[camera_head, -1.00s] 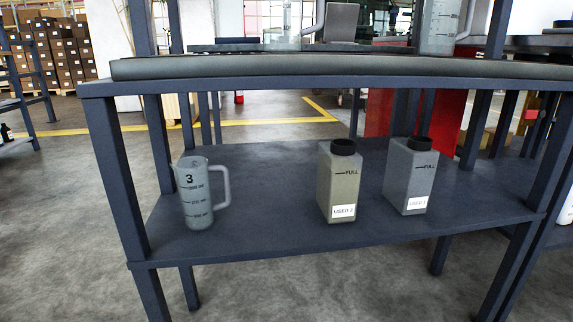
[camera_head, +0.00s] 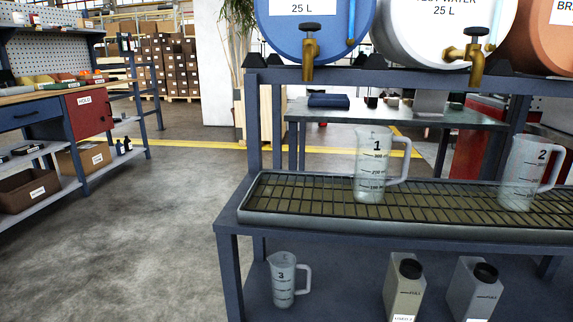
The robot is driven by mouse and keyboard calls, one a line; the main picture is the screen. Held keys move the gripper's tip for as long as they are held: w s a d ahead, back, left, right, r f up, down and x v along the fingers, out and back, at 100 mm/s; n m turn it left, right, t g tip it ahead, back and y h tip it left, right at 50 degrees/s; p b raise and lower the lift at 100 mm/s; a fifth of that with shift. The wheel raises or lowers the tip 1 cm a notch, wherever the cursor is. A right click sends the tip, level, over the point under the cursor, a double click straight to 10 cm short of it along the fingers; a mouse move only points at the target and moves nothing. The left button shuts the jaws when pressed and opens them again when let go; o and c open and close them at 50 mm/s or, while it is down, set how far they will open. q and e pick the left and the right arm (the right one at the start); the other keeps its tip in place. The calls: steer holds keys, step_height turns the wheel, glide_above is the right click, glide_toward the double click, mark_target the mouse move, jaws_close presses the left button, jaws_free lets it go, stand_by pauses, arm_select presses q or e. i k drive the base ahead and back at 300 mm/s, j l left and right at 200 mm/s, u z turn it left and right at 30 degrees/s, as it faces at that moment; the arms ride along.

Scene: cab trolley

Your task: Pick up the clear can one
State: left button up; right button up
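A clear measuring jug marked 1 (camera_head: 369,168) stands upright on the dark drip grate (camera_head: 300,201) of a blue-grey trolley, with its handle to the right. A similar jug marked 2 (camera_head: 518,172) stands on the same grate further right, its handle also to the right. A third jug, marked 3 (camera_head: 283,281), stands on the lower shelf. Jug 1 is in front of and below the gap between the blue and white drums and touches neither tap. Neither of my grippers is in view.
A blue drum (camera_head: 330,38), a white drum (camera_head: 427,38) and a brown drum (camera_head: 540,45) rest above the grate; brass taps (camera_head: 307,60) hang from the front. Two square bottles (camera_head: 402,290) with black caps stand on the lower shelf. Floor at left is clear, before a workbench (camera_head: 62,95).

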mark_target(475, 290)
steer(key=z, duration=1.3)
